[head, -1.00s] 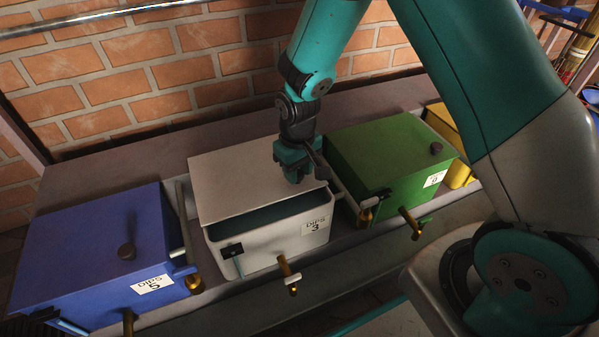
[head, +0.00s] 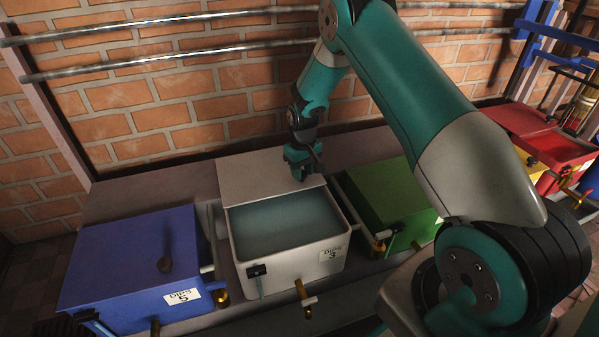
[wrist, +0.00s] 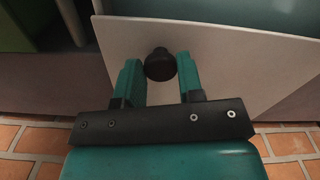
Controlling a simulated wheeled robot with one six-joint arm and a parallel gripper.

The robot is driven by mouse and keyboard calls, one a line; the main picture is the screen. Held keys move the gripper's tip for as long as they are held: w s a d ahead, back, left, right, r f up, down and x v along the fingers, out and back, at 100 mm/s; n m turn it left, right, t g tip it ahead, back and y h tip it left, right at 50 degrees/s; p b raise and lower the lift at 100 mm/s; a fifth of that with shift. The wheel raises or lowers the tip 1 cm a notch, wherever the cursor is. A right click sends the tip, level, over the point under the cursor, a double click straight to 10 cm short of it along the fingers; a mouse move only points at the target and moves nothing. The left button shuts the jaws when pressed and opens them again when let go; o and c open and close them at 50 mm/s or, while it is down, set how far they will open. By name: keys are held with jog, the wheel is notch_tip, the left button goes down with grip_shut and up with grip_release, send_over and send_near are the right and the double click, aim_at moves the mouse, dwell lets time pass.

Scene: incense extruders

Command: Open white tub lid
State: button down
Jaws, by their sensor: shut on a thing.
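The white tub (head: 290,272) with the "DIPS 3" label stands in the middle of the row in the head view. Its white lid (head: 250,176) lies back towards the wall and still covers the rear part. The front part of the tub is open and shows a blue-green inside. My gripper (head: 304,170) is at the front right part of the lid. In the wrist view, my gripper (wrist: 160,78) has its two fingers on either side of the lid's dark round knob (wrist: 160,64) and is shut on it.
A blue tub (head: 130,265) stands to the left and a green tub (head: 385,195) close to the right, with a red one (head: 540,140) further right. Metal rails (head: 150,60) run along the brick wall behind. Brass taps (head: 305,298) stick out in front.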

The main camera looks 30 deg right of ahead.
jog(key=c, duration=0.8)
grip_release()
jog(key=shift+o, duration=0.2)
notch_tip(320, 180, up, 18)
jog(key=p, duration=0.7)
jog(key=shift+f, duration=0.25)
